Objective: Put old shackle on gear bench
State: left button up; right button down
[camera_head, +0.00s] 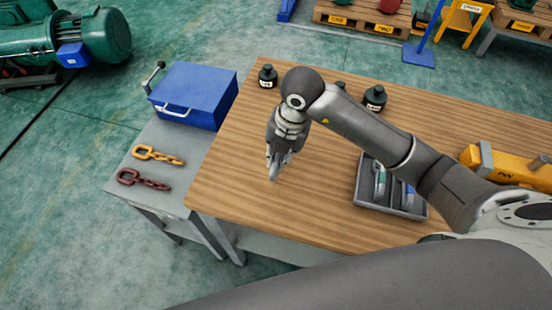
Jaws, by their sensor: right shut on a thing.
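My right gripper (278,167) points down over the wooden-topped table, left of its middle. It is shut on a small grey metal piece (273,172), which looks like the shackle. The fingers hide much of it, and I cannot tell whether it touches the tabletop. A lower grey bench (150,203) adjoins the wooden table (320,215) on the left. No label shows which one is the gear bench. My left gripper is not in view.
Dark weights (375,98) stand at the table's back. A grey tray (405,210) with small parts and a yellow hoist part (510,165) lie right.

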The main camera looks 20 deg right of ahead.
aim_at(276, 163)
jog(key=shift+w+a+f, duration=0.15)
jog(key=shift+w+f, duration=0.2)
notch_tip(276, 163, down, 4)
jog(key=shift+w+r+p, duration=0.15)
jog(key=shift+r+p, duration=0.1)
jog(key=shift+p, duration=0.5)
jog(key=c, duration=1.9)
grip_release()
jog(key=shift+f, duration=0.2)
jog(key=shift+c, duration=0.2)
jog(key=o, duration=0.4)
jog(key=shift+o, duration=0.2)
jog(key=shift+r, duration=0.15)
